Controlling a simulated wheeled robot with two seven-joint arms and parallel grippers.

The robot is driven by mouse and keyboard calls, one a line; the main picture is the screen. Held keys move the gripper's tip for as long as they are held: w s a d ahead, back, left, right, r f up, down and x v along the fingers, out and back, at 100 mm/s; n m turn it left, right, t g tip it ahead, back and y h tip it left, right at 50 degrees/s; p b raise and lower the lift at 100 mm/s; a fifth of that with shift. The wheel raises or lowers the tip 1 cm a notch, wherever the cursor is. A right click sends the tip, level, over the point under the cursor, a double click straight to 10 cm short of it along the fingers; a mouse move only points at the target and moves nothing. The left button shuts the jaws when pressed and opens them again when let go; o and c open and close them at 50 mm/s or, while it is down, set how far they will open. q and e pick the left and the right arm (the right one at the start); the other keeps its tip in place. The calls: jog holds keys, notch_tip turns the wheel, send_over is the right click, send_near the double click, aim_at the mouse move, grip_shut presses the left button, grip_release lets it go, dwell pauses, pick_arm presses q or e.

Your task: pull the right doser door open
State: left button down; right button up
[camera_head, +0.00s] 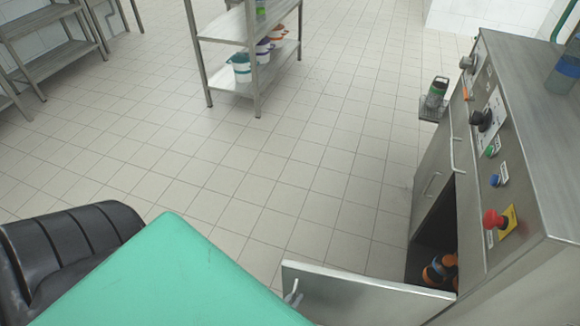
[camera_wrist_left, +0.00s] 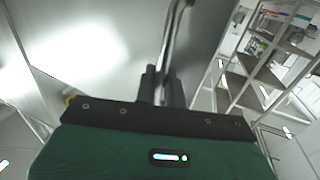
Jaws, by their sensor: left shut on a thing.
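The right doser door (camera_head: 350,296), a flat steel panel, stands swung well out from the cabinet at the lower right of the head view. Its inside compartment (camera_head: 432,232) shows dark behind it. In the left wrist view the door panel (camera_wrist_left: 90,45) fills the upper left. Its bar handle (camera_wrist_left: 171,45) runs down between the black fingers of my left gripper (camera_wrist_left: 163,88), which is shut on it. In the head view my green arm housing covers the bottom and hides most of this gripper. My right gripper is not in view.
The steel machine (camera_head: 520,120) has knobs and a red button (camera_head: 494,220) on its sloped panel. Another door handle (camera_head: 432,185) shows on its front. Orange and black parts (camera_head: 440,268) sit in the open compartment. A shelf rack (camera_head: 250,95) stands behind; tiled floor between is clear.

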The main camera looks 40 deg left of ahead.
pick_arm(q)
jog(key=shift+s+d, duration=0.75)
jog(key=shift+s, duration=0.05)
jog(key=c, duration=1.6)
grip_release()
jog(key=shift+a, duration=0.1)
jog(key=s, duration=1.3)
jog(key=shift+s, duration=0.35)
